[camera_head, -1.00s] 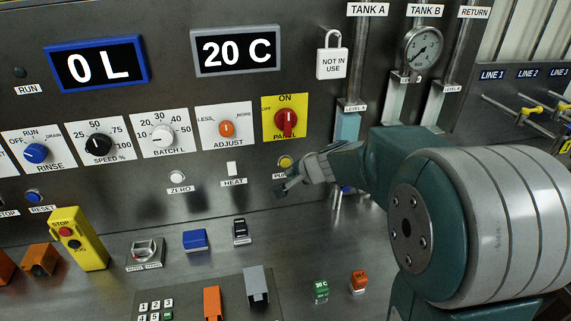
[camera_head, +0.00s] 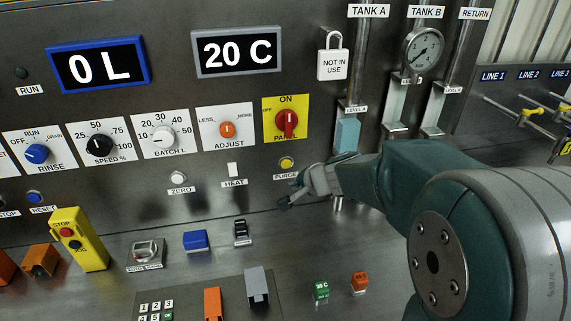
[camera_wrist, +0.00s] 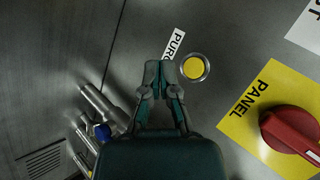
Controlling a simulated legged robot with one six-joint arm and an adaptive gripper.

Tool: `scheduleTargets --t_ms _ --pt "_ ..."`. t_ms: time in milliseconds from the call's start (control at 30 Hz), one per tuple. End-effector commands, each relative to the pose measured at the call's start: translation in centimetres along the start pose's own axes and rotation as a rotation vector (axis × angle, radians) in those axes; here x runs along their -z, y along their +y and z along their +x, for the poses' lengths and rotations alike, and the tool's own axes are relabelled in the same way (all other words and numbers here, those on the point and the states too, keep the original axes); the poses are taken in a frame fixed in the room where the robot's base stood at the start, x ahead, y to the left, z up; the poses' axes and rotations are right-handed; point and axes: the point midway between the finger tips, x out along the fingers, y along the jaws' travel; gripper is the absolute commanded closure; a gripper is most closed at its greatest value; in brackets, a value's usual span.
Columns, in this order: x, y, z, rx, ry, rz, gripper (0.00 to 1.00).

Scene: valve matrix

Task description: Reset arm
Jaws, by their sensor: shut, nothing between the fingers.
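My gripper (camera_head: 287,204) is at the end of my teal arm, in front of the panel. In the head view it is just below the yellow PURGE button (camera_head: 286,163). The wrist view also shows my gripper (camera_wrist: 158,66), its fingertips together with nothing between them. There the yellow button (camera_wrist: 194,68) lies just right of the fingertips, with a visible gap in the picture. The PURGE label is partly covered by a finger in the wrist view.
The red PANEL knob (camera_head: 287,123) stands above the button, pointing to ON. A pale blue level block (camera_head: 347,134) and pipes are behind my arm. Displays read 0 L (camera_head: 98,67) and 20 C (camera_head: 237,53). Several small switches and boxes sit on the ledge below.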

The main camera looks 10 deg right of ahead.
Motion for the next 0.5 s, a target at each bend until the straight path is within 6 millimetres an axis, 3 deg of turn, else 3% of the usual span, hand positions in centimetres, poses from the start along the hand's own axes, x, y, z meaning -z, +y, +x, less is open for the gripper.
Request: scheduleTargets --t_ms 167,333,500 --pt "-1.7 -0.7 -1.9 0.002 -0.029 -0.086 1.0" --pt "-6.2 -0.9 -6.7 -0.029 -0.103 -0.319 1.0" --pt "-10.0 1.0 -11.5 -0.105 -0.157 -0.553 1.0"
